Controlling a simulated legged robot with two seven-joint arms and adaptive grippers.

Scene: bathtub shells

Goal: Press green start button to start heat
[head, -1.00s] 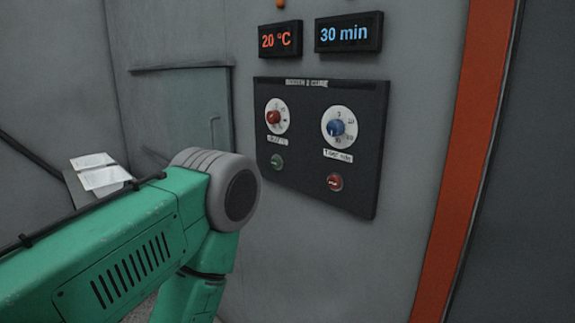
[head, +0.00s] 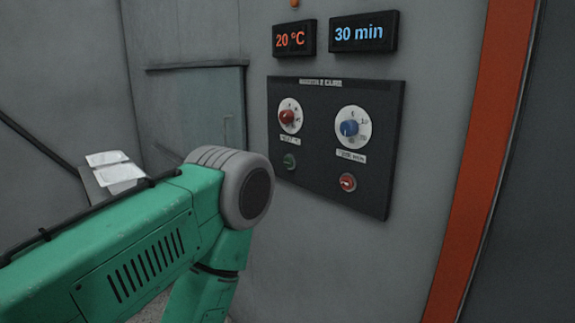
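The green start button (head: 290,161) sits at the lower left of a black control panel (head: 315,180) on the grey wall. A red button (head: 348,182) is at the panel's lower right. Above them are a red knob (head: 287,116) and a blue knob (head: 349,128) on white dials. My green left arm comes in from the left and bends downward at a grey joint, left of the panel. Its gripper is out of the picture. My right gripper is not in the picture either.
Two displays above the panel read 20 °C (head: 293,39) and 30 min (head: 362,33). An orange upright strip (head: 480,160) runs to the right of the panel. White papers (head: 115,172) lie on a slanted holder at the left. A small orange lamp (head: 295,3) is at the top edge.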

